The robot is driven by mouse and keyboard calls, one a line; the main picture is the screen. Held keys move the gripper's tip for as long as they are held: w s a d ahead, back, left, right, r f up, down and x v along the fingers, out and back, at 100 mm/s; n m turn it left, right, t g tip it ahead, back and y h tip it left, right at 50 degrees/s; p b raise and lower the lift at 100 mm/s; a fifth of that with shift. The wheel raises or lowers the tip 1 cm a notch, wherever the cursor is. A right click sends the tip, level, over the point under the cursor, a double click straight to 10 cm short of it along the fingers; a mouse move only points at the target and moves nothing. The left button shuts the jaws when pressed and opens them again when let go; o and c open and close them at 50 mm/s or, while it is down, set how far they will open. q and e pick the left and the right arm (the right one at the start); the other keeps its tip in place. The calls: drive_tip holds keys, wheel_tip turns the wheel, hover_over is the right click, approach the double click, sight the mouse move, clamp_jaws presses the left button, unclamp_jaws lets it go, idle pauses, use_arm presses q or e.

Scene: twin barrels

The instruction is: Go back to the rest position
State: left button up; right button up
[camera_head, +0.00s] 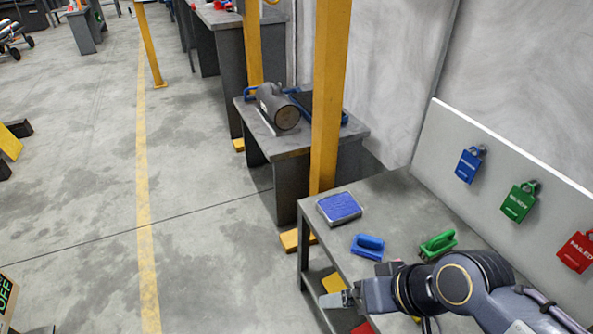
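My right arm comes in from the lower right, with its gripper (338,299) pointing left over the front edge of the grey workbench (385,205). Its fingers are small and seen from the side, so I cannot tell whether they are open or shut. I see nothing clearly held in it. My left gripper is not in view.
On the workbench lie a blue-topped block (339,208), a blue handled piece (368,246) and a green one (438,245). A board behind holds blue (468,166), green (519,202) and red (577,252) padlocks. A yellow post (329,100) stands beside the bench. Floor at left is largely clear.

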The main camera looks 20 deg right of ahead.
wheel_tip(320, 180, up, 22)
drive_tip(key=p, duration=2)
drive_tip(key=shift+p, duration=0.4)
drive_tip(key=shift+r, duration=0.1)
